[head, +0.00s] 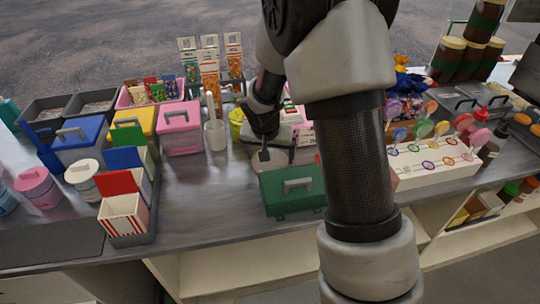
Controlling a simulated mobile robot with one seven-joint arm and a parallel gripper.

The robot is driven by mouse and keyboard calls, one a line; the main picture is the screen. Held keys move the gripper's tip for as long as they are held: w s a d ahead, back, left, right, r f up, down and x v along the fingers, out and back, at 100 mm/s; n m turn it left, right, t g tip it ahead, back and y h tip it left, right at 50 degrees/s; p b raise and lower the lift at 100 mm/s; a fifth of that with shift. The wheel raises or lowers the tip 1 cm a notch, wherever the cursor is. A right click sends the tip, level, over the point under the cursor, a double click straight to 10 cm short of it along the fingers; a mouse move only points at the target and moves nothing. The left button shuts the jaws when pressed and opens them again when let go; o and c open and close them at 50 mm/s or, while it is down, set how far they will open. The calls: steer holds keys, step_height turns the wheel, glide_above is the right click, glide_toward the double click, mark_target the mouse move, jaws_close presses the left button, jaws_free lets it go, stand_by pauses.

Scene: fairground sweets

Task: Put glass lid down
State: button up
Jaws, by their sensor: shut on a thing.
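My gripper (264,148) is above the back left of the green bin (292,207), pointing down. It is shut on what looks like the glass lid (275,163), a pale see-through panel at the top of the bin. The lid's outline is hard to make out. I cannot tell whether it touches the bin's rim.
A striped popcorn box (123,215) is at the front left. A white lollipop stand (440,160) is to the right. Bare counter (205,210) lies left of the green bin.

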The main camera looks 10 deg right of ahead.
steer(key=shift+f, duration=0.15)
steer(key=o, duration=0.9)
steer(key=shift+s+r, duration=0.1)
steer(key=shift+r, duration=0.5)
steer(key=s+r+n+p, duration=0.1)
steer(key=s+r, duration=0.6)
steer(key=r, duration=0.3)
steer(key=s+r+p, duration=0.1)
steer(key=s+r, duration=0.6)
steer(key=r, duration=0.3)
steer(key=s+r+n+t+y, duration=0.1)
steer(key=s+r+n, duration=0.2)
steer(key=s, duration=1)
steer(key=shift+s+r+t+y, duration=0.3)
steer(key=shift+s+r+y, duration=0.1)
steer(key=shift+r, duration=0.2)
